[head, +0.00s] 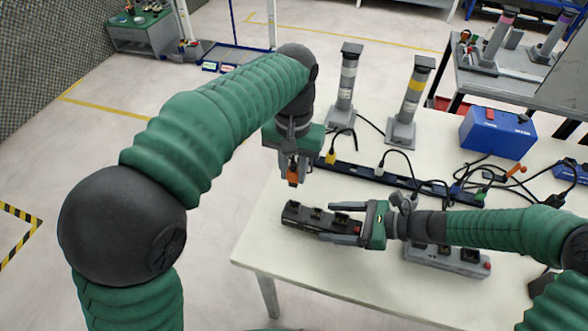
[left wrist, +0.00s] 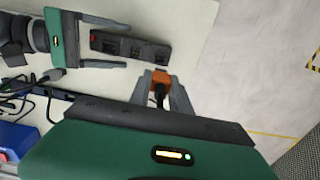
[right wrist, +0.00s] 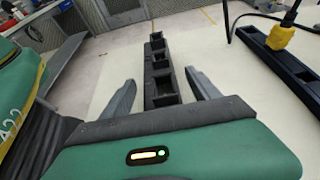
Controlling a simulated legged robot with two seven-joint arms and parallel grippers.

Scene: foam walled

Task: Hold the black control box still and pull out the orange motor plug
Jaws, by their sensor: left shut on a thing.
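The black control box (head: 293,216) lies on the white table, its top holding several open sockets that look empty. My left gripper (head: 292,181) is shut on the orange motor plug (left wrist: 160,76), which has a dark cable running back between the fingers. The plug is clear of the box and appears above and beyond it. My right gripper (head: 328,222) is open, with one finger on each long side of the control box (right wrist: 163,62). Gaps show between the fingers and the box in the right wrist view.
A dark power strip (head: 405,182) with a yellow plug (head: 331,157) and cables runs behind the box. A grey box (head: 440,260) lies under my right arm. Two lamp posts and a blue case (head: 497,132) stand at the back. The table's front left is clear.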

